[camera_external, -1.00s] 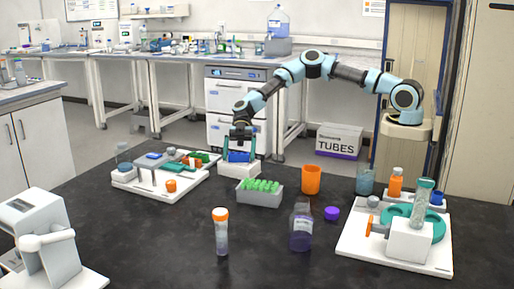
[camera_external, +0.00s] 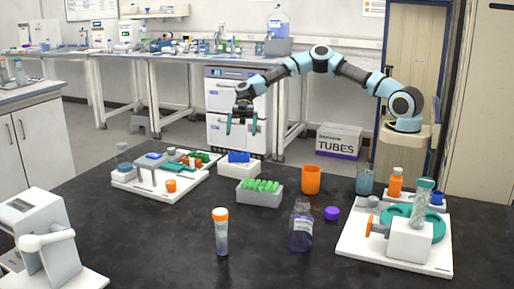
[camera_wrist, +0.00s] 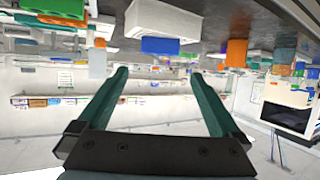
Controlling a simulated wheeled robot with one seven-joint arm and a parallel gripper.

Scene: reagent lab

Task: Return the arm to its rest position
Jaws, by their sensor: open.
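My gripper (camera_external: 241,125) is open and empty. It hangs in the air above and behind the white block (camera_external: 238,168) that has a blue piece (camera_external: 239,157) on top. In the wrist view, the two teal fingers of my gripper (camera_wrist: 164,95) stand well apart with nothing between them. The wrist view looks upside down. The white block (camera_wrist: 165,18) and its blue piece (camera_wrist: 160,46) show near its top edge, beyond the fingertips.
The black table holds a grey rack with green tubes (camera_external: 260,192), an orange cup (camera_external: 311,179), a purple bottle (camera_external: 301,228), an orange-capped tube (camera_external: 221,232) and white stations left (camera_external: 150,188) and right (camera_external: 405,259). The air around my gripper is clear.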

